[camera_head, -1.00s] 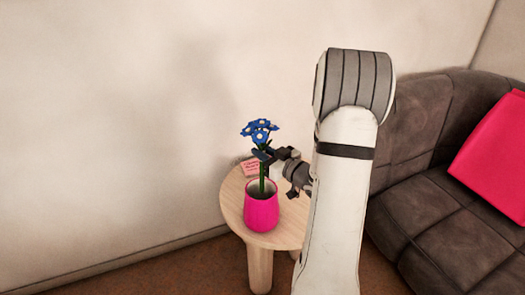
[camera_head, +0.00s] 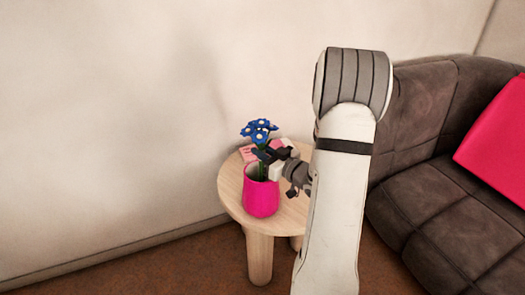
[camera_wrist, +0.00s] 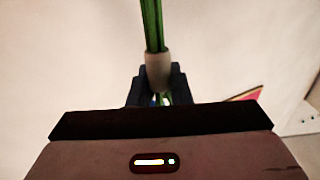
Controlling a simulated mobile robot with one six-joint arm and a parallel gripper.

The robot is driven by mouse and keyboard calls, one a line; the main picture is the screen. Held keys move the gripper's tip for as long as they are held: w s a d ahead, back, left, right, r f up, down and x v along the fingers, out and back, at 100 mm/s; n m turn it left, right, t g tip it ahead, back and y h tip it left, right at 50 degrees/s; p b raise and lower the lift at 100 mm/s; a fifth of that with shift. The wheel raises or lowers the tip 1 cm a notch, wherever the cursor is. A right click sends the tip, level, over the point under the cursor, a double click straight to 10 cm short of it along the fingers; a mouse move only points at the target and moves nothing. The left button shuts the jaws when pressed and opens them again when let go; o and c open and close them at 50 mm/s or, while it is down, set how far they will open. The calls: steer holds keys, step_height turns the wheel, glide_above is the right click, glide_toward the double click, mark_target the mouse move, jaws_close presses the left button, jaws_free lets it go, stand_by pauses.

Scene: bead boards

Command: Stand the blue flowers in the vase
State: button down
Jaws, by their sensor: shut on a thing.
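The blue flowers (camera_head: 259,130) stand upright on green stems over the pink vase (camera_head: 261,198) in the head view. My gripper (camera_head: 266,155) is shut on the stems just above the vase's mouth. The lower stems show at the mouth and appear to reach into it; their ends are hidden. In the wrist view the green stems (camera_wrist: 152,25) run into a pale sleeve between the dark fingers of my gripper (camera_wrist: 156,88). The blossoms are not clear there. The vase stands upright on the round table.
The round wooden table (camera_head: 232,190) stands near a pale wall. A small pink item (camera_head: 247,153) lies on it behind the vase. A dark sofa (camera_head: 430,190) with a pink cushion (camera_head: 495,135) is at the right.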

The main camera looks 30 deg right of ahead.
steer(key=shift+f+b, duration=0.3)
steer(key=shift+f, duration=0.25)
steer(key=c, duration=1.3)
jaws_free()
steer(key=shift+o, duration=0.2)
steer(key=v, duration=0.7)
steer(key=shift+s+p, duration=0.35)
steer(key=shift+p, duration=0.05)
steer(key=shift+d, duration=0.1)
